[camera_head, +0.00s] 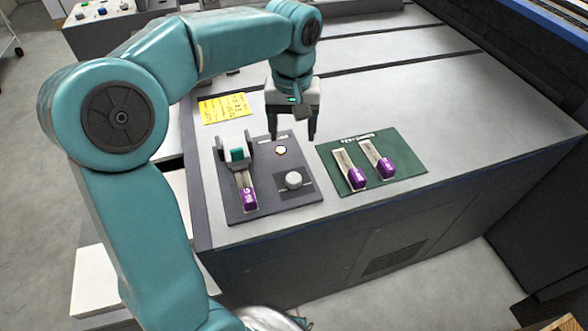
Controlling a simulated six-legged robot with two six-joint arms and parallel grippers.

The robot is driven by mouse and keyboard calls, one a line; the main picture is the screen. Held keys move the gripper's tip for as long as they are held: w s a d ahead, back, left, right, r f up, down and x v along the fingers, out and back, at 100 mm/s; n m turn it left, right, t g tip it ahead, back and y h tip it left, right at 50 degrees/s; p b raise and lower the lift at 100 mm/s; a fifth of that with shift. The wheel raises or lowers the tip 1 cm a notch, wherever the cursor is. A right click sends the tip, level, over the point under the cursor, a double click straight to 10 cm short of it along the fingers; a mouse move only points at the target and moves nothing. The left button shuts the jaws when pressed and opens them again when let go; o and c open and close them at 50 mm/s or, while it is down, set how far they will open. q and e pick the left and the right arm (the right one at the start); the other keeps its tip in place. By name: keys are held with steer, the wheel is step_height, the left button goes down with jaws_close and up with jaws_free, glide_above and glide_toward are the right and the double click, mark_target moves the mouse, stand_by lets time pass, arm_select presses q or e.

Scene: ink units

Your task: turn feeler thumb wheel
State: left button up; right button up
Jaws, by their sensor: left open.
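A dark grey panel (262,205) lies on the machine's top. On its right part is a pale round knob (293,180), which may be the thumb wheel; I cannot tell for sure. On its left part a holder with a green block (237,155) carries a strip with a purple end (249,198). A small round yellowish light (281,151) sits near the panel's upper edge. My left gripper (292,138) is open and empty, fingers pointing down, over the panel's upper right corner, above the knob in the picture and apart from it. My right gripper is not in view.
A green mat (403,149) on the right bears two strips with purple ends (357,178). A yellow note (224,108) lies behind the panel. A control box with buttons (100,14) stands at the back left. The machine top (460,110) is clear at right.

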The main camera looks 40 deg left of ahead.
mark_target(294, 177)
arm_select(q)
steer(key=f+b, duration=0.1)
steer(key=f, duration=0.6)
steer(key=f+b, duration=0.1)
steer(key=f, duration=0.6)
steer(key=shift+d+f, duration=0.2)
steer(key=shift+f, duration=0.05)
